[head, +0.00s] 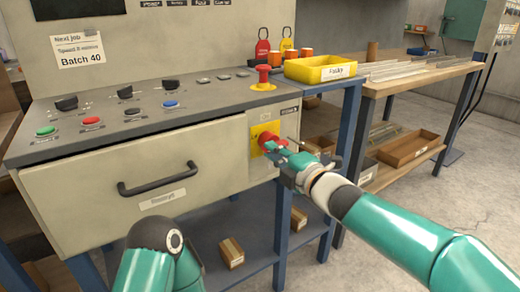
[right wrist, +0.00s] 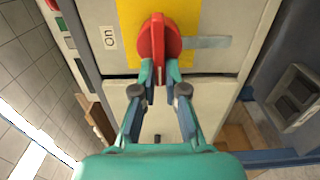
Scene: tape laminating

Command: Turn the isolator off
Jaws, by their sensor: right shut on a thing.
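The isolator is a red rotary handle (head: 265,137) on a yellow plate (head: 255,137), on the front of the grey cabinet. My right gripper (head: 274,148) reaches it from the right and is shut on the handle. In the right wrist view the red handle (right wrist: 157,38) stands upright in the picture against the yellow plate (right wrist: 128,18). The fingers of the right gripper (right wrist: 159,72) hold its lower end, one on each side. A sideways "On" label (right wrist: 109,37) sits left of the plate there. Part of my left arm shows at the bottom of the head view, but its gripper does not.
A red emergency-stop button (head: 263,76) stands on the panel above the isolator. A yellow tray (head: 320,69) sits to its right. A drawer with a black handle (head: 158,181) is to the left.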

